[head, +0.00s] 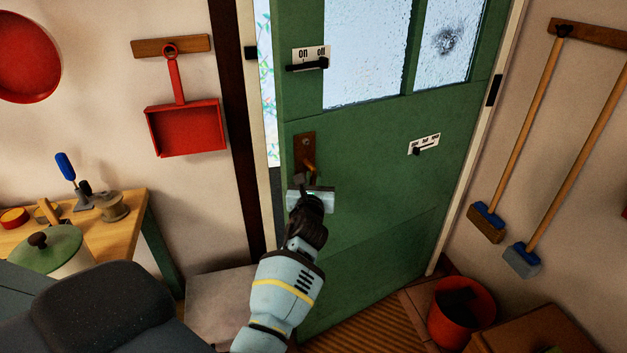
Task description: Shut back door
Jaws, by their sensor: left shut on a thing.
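The green back door (360,220) stands slightly ajar. A narrow strip of outdoors shows between its left edge and the frame (250,130). Its handle (309,165) sits on a brown plate near the left edge. My left gripper (311,196) is at the handle, shut on it. The gripper hides the lower part of the handle. My right gripper is not in view.
A wooden table (130,215) with a green-lidded pot (50,248) and tools stands at left. A red bucket (461,312) stands on the floor right of the door. Brooms (520,130) hang on the right wall. A red dustpan (186,127) hangs at left.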

